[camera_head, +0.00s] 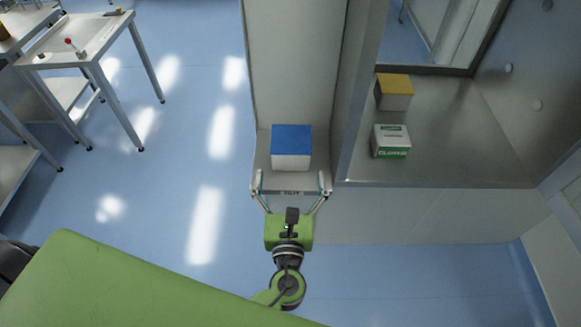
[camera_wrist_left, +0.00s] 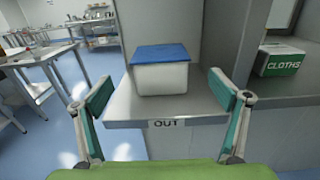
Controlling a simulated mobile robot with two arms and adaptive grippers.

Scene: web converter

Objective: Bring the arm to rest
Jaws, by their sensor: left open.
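My left gripper (camera_head: 291,186) is open and empty at the front edge of a grey shelf (camera_head: 262,178). In the left wrist view its two fingers (camera_wrist_left: 168,95) stand wide apart, with the shelf's "OUT" label (camera_wrist_left: 166,123) between them. A white box with a blue lid (camera_head: 291,148) stands upright on the shelf, just beyond the fingertips and apart from them. The box also shows in the left wrist view (camera_wrist_left: 160,78). My right gripper is in neither view.
A steel hatch counter (camera_head: 450,150) at the right holds a yellow-topped box (camera_head: 394,92) and a green and white cloths box (camera_head: 390,142). A wall panel (camera_head: 296,60) rises behind the shelf. Metal tables (camera_head: 85,40) stand at the far left. The blue floor between is clear.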

